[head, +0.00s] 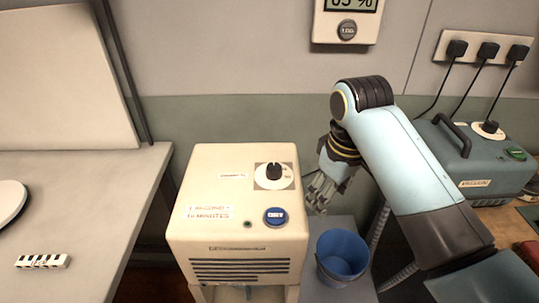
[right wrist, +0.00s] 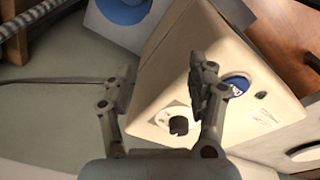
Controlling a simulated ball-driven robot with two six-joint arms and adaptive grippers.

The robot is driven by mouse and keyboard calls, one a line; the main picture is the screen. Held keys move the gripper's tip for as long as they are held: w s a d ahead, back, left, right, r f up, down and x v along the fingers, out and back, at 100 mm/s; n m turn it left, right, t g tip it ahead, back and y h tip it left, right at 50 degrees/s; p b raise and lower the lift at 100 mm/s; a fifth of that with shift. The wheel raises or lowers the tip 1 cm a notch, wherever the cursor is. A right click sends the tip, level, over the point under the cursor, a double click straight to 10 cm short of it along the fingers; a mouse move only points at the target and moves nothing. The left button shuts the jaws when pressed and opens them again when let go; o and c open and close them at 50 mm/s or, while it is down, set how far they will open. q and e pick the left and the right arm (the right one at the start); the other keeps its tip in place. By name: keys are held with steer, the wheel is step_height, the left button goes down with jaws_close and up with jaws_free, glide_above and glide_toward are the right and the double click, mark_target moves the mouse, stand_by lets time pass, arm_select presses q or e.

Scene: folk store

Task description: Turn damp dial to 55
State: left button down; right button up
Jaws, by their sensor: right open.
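A cream box (head: 240,200) stands in the middle of the head view. On its top is a black dial (head: 274,171) on a round white plate; its number marks are too small to read. The dial also shows in the right wrist view (right wrist: 179,125). My right gripper (head: 318,192) is just right of the box, apart from the dial. In the right wrist view the gripper (right wrist: 160,80) is open and empty, its fingers spread above the box, with the dial lying between and below them. My left gripper is out of view.
A blue button (head: 275,216) sits in front of the dial. A wall display (head: 346,22) shows a percentage, cut off at the top. A blue bucket (head: 342,256) stands right of the box. A teal machine (head: 470,165) with its own black knob is at the right, below plugged cables.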

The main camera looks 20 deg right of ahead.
steer(key=n, duration=0.2)
glide_toward(275, 167)
steer(key=shift+g+y, duration=0.3)
steer(key=shift+g, duration=0.1)
steer(key=s+d+f, duration=0.3)
steer(key=d+f, duration=0.1)
steer(key=shift+s, duration=0.2)
steer(key=w+a+r+n+g, duration=0.1)
steer(key=w+a+r+n, duration=0.15)
steer(key=w+r, duration=0.25)
steer(key=shift+m, duration=0.25)
steer(key=f, duration=0.3)
steer(key=a+f, duration=0.1)
steer(key=f, duration=0.6)
steer(key=shift+s+a+f, duration=0.1)
steer(key=shift+s+a, duration=0.05)
steer(key=c, duration=1.1)
steer(key=shift+p, duration=0.3)
steer(key=shift+c, duration=0.2)
